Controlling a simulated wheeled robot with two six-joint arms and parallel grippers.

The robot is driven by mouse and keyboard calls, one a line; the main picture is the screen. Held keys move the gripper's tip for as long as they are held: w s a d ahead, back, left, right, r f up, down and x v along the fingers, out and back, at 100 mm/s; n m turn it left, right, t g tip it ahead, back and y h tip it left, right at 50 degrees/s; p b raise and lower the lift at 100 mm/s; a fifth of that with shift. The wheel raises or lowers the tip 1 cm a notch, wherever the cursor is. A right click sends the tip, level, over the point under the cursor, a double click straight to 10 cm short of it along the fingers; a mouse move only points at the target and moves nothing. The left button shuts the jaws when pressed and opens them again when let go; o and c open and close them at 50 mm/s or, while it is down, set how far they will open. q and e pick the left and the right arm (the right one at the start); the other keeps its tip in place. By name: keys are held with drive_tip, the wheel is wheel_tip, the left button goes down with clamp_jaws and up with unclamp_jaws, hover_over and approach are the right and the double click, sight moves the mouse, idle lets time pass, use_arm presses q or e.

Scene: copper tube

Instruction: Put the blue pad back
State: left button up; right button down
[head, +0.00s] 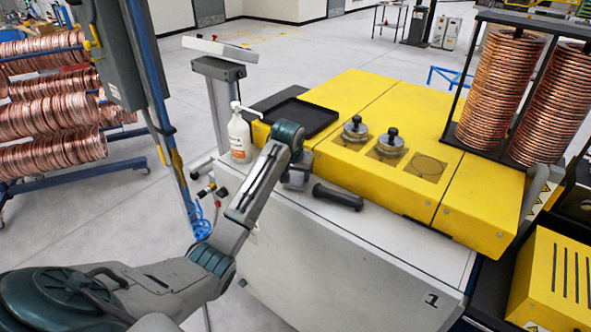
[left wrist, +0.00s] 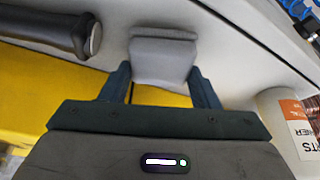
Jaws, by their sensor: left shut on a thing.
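A grey pad-like block (left wrist: 163,58) sits between the two fingers of my left gripper (left wrist: 163,85) in the left wrist view. It looks grey rather than clearly blue. My left gripper is shut on it. In the head view my left gripper (head: 297,172) is low over the white cabinet top, between the white pump bottle and the dark handle. The pad (head: 294,184) shows only in small part there, mostly hidden by the gripper. I cannot tell whether it touches the cabinet top. My right gripper is not in view.
A dark cylindrical handle (head: 338,197) lies just right of the gripper. A white pump bottle (head: 239,137) stands left of it. A yellow machine cover (head: 350,95) with two knobbed parts rises behind. A black tray (head: 297,118) sits at its left. The cabinet top (head: 400,240) is clear toward the right.

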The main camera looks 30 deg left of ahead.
use_arm(q)
drive_tip(key=shift+f, duration=0.3)
drive_tip(key=shift+f, duration=0.15)
drive_tip(key=o, duration=1)
drive_tip(key=shift+c, duration=0.2)
drive_tip(key=b+v, duration=0.2)
drive_tip(key=v, duration=1)
drive_tip(key=shift+r, duration=0.25)
